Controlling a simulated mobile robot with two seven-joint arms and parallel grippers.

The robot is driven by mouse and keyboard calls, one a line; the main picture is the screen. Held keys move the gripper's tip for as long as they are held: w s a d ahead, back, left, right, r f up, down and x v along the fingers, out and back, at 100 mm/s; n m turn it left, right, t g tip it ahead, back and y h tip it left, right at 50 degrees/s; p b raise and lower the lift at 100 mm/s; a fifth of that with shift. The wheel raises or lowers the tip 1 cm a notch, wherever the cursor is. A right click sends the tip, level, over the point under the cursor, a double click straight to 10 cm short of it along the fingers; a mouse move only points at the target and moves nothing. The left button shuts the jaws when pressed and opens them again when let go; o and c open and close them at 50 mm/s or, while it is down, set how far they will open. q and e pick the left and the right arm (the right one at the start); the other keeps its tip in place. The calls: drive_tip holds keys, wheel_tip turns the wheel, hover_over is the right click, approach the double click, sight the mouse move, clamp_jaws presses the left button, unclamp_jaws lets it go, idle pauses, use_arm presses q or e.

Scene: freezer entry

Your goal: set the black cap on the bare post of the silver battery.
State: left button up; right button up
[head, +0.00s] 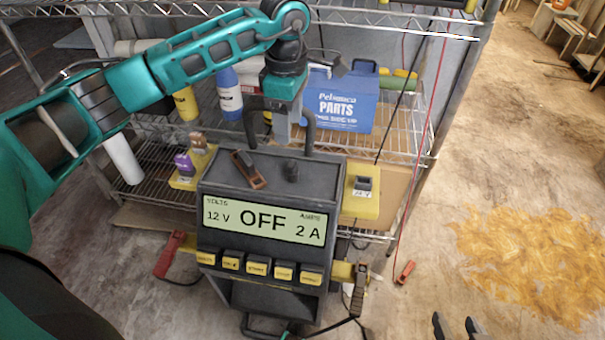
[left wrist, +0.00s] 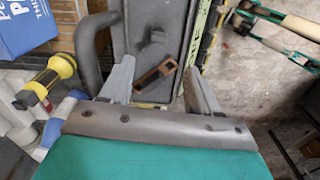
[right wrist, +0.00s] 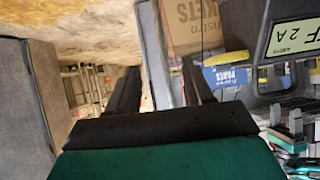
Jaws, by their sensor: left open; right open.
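My left gripper (head: 283,138) hangs over the back of the dark charger (head: 262,185), near its handle. In the left wrist view its fingers (left wrist: 158,68) are apart, with nothing seen held between them. A small black piece (head: 292,170) sits on the charger's top, also visible in the left wrist view (left wrist: 155,40); I cannot tell whether it is the black cap. A brown-and-black clamp (head: 248,170) lies beside it. My right gripper (head: 457,327) is open and empty, at the lower right of the head view. I cannot make out a silver battery or its bare post.
A wire shelf (head: 410,150) behind the charger holds a blue parts box (head: 342,100), a blue-and-white bottle (head: 229,93) and a yellow bottle (head: 186,103). Red clamps and cables lie around the charger. Open floor with an orange-yellow patch (head: 535,255) is at right.

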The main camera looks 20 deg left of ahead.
use_arm(q)
drive_tip(key=b, duration=0.2)
hover_over(292, 163)
drive_tip(key=f, duration=0.6)
drive_tip(key=shift+s+a+f, duration=0.1)
drive_tip(key=shift+s+f, duration=0.2)
drive_tip(key=shift+f, duration=0.1)
drive_tip(key=f, duration=0.3)
drive_tip(key=f+b, duration=0.1)
drive_tip(key=shift+w+f, duration=0.25)
drive_tip(key=shift+f, duration=0.5)
use_arm(e)
drive_tip(key=shift+w+a+f, duration=0.1)
drive_tip(key=shift+a+f, duration=0.6)
drive_tip(key=shift+f, duration=0.1)
use_arm(q)
drive_tip(key=shift+c, duration=0.9)
drive_tip(key=c, duration=0.9)
use_arm(e)
drive_tip(key=shift+d, duration=0.15)
use_arm(q)
drive_tip(key=shift+r, duration=0.1)
drive_tip(key=shift+c, duration=0.2)
